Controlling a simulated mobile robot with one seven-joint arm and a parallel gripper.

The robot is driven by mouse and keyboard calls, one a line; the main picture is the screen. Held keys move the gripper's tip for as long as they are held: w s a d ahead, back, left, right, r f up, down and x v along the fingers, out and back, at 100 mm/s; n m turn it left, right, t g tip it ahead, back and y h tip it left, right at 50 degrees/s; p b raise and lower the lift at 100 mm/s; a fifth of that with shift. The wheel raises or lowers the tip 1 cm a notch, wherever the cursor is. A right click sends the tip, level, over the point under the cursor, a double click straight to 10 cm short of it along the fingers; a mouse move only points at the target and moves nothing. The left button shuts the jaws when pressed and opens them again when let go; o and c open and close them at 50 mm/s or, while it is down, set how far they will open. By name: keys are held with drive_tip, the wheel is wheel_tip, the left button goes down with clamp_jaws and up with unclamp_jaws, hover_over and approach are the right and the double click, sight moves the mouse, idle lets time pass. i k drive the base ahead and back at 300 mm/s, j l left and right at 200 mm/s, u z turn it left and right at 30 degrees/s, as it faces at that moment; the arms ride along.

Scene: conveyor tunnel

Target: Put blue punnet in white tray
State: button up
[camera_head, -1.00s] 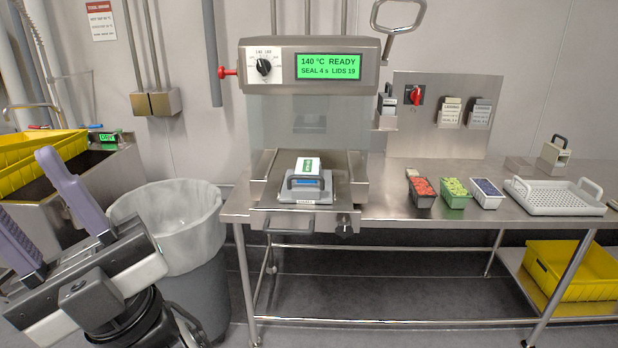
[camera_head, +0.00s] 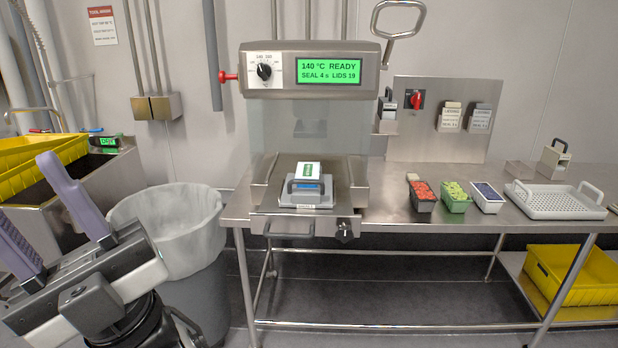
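The blue punnet (camera_head: 487,199) is a small light-sided tub with dark blue contents. It stands upright on the steel bench, at the right end of a row of punnets. The white tray (camera_head: 556,205) is a shallow perforated tray with raised handles, on the bench just right of it. The tray looks empty. My gripper (camera_head: 24,190) is at the far left of the view, with its two purple fingers spread apart and nothing between them. It is far from both the punnet and the tray.
A red-filled punnet (camera_head: 423,196) and a green-filled punnet (camera_head: 455,197) stand left of the blue one. The sealing machine (camera_head: 312,70) stands on the bench. A lined bin (camera_head: 170,225) stands between my gripper and the bench. A yellow crate (camera_head: 570,275) sits on the lower shelf.

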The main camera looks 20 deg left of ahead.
sight(551, 203)
drive_tip(key=i+l+u, duration=0.1)
drive_tip(key=u, duration=0.9)
drive_tip(key=i+l+u, duration=0.3)
drive_tip(key=l+u, duration=0.15)
drive_tip(key=i+l+u, duration=0.2)
drive_tip(key=l, duration=0.2)
drive_tip(key=k, duration=0.1)
